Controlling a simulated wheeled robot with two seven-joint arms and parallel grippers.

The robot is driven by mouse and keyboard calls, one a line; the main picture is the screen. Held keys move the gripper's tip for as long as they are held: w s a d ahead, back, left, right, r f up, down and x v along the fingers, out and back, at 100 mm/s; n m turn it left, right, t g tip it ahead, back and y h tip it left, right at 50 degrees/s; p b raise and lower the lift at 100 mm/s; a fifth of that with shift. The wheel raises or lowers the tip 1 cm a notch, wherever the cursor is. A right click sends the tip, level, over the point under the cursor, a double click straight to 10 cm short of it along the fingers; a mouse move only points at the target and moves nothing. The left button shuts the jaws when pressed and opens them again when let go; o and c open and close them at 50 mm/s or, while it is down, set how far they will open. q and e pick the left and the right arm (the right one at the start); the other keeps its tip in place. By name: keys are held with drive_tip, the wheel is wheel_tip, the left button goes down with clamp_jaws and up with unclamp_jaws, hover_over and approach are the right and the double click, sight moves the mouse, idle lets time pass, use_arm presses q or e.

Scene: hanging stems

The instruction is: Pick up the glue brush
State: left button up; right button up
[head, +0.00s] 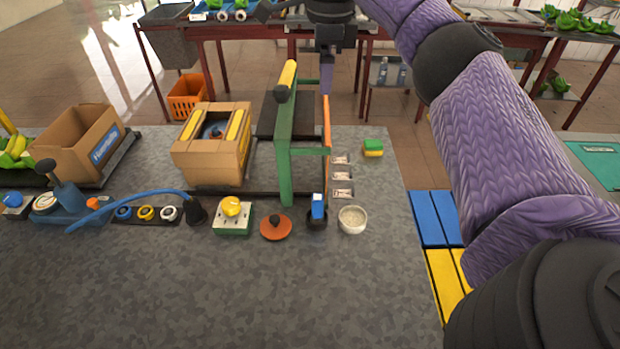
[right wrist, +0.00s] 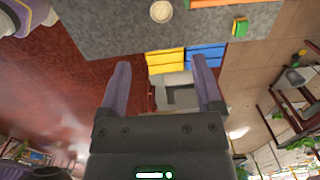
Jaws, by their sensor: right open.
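A small upright blue piece (head: 318,206) stands in a dark round pot (head: 317,222) on the grey table; it looks like the glue brush, but its bristles are hidden. A white bowl (head: 352,219) stands just right of the pot and also shows in the right wrist view (right wrist: 161,11). My right gripper (head: 327,82) is raised beyond the table's far side, well away from the pot. In the right wrist view its fingers (right wrist: 162,82) are apart with nothing between them. My left gripper is out of view.
A green frame (head: 284,150) with an orange bar stands behind the pot. An orange lid (head: 276,228) and a yellow-knobbed box (head: 232,215) are to its left. A yellow-green sponge (head: 373,148) lies farther back. The table's front is clear.

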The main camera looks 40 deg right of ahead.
drive_tip(key=b, duration=1.4)
hover_over(317, 205)
drive_tip(key=w+d, duration=0.1)
wheel_tip(317, 205, down, 19)
drive_tip(key=shift+g, duration=0.3)
wheel_tip(317, 205, down, 10)
drive_tip(key=b, duration=0.4)
drive_tip(key=shift+f+b, duration=0.25)
drive_tip(key=shift+b, duration=0.1)
wheel_tip(317, 205, down, 5)
drive_tip(key=shift+b, duration=0.95)
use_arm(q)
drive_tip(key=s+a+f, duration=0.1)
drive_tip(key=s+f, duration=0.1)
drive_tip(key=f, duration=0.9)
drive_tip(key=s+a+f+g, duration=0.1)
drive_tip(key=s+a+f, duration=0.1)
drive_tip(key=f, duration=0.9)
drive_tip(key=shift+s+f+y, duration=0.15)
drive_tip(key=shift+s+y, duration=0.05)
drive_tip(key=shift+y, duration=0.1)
use_arm(e)
drive_tip(key=shift+r, duration=0.15)
